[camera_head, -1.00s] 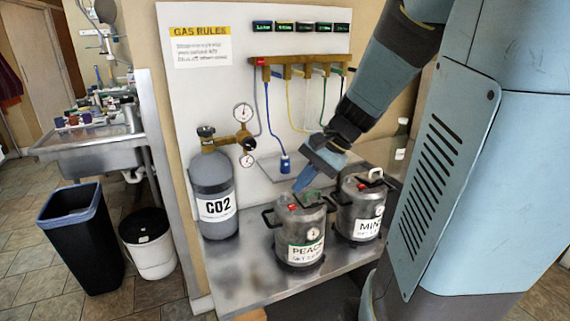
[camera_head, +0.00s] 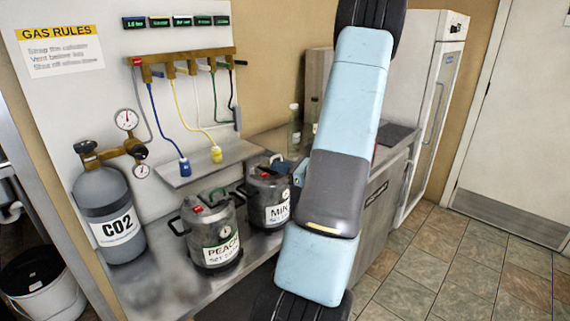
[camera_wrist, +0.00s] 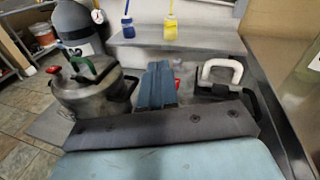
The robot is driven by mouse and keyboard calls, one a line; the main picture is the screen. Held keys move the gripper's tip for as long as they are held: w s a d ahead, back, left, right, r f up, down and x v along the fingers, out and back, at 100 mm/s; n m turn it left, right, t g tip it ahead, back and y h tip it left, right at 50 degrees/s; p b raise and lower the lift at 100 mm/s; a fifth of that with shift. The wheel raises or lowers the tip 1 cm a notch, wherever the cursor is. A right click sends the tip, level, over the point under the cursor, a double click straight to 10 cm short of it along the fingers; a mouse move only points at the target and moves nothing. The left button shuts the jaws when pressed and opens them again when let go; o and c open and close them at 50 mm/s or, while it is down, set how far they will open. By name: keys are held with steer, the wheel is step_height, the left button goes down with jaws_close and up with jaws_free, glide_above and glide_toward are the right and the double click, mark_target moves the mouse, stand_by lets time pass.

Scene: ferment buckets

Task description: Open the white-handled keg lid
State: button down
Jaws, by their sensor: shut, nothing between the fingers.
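The white-handled keg (camera_head: 268,200), labelled "MIN…", stands on the steel bench in the head view, partly covered by my arm. In the wrist view its white handle (camera_wrist: 222,70) is at right, lying over the dark lid top. My gripper (camera_wrist: 158,72) shows in the wrist view as blue fingers pressed together and empty. The fingers appear left of the white handle, with a red knob (camera_wrist: 177,85) just beside them. Whether they touch the lid cannot be told.
The PEACH keg (camera_head: 213,235), with a green handle (camera_wrist: 92,68), stands close at left. A CO2 cylinder (camera_head: 107,215) is farther left. A shelf (camera_head: 210,162) and hanging hose ends are behind. A white fridge (camera_head: 432,110) stands right; open tiled floor (camera_head: 430,260) is at lower right.

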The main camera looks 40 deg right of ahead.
steer(key=s+d+f+m+t+h, duration=0.25)
steer(key=d+f+m+h, duration=0.2)
steer(key=d, duration=0.35)
steer(key=shift+m+g, duration=0.25)
steer(key=shift+g, duration=0.1)
steer(key=w, duration=0.9)
steer(key=shift+a+r, duration=0.1)
steer(key=shift+r, duration=0.1)
steer(key=shift+w, duration=0.1)
